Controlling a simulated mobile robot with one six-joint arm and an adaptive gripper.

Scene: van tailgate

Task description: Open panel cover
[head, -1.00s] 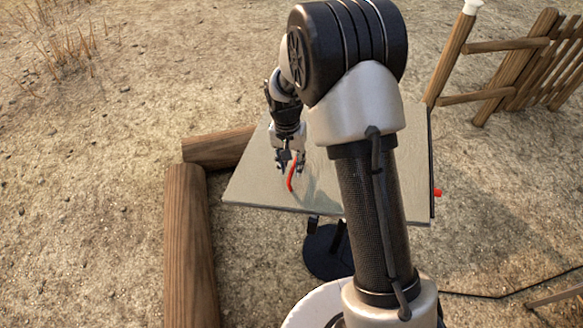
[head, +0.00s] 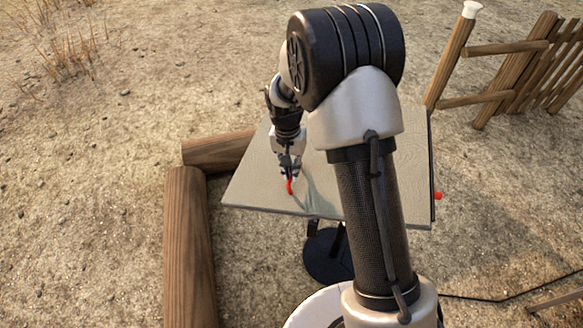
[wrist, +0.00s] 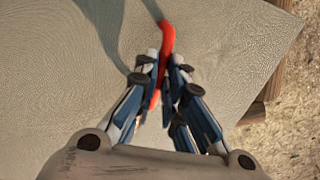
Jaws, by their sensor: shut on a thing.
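The grey panel cover (head: 255,185) lies below my arm in the head view, and its flat textured surface fills much of the wrist view (wrist: 230,35). A curved red handle (head: 290,188) sits on the panel, left of its middle. My gripper (head: 288,176) is over the handle. In the wrist view, my gripper (wrist: 163,78) has its fingers on both sides of the red handle (wrist: 167,40), shut on it. The upper end of the handle sticks out past the fingertips. My arm hides the panel's right middle part.
Wooden logs (head: 190,240) lie on the ground left of the panel. A wooden fence (head: 510,80) stands at the upper right. A small red knob (head: 438,196) is at the panel's right edge. A black round base (head: 325,255) is below the panel. Open sandy ground surrounds it.

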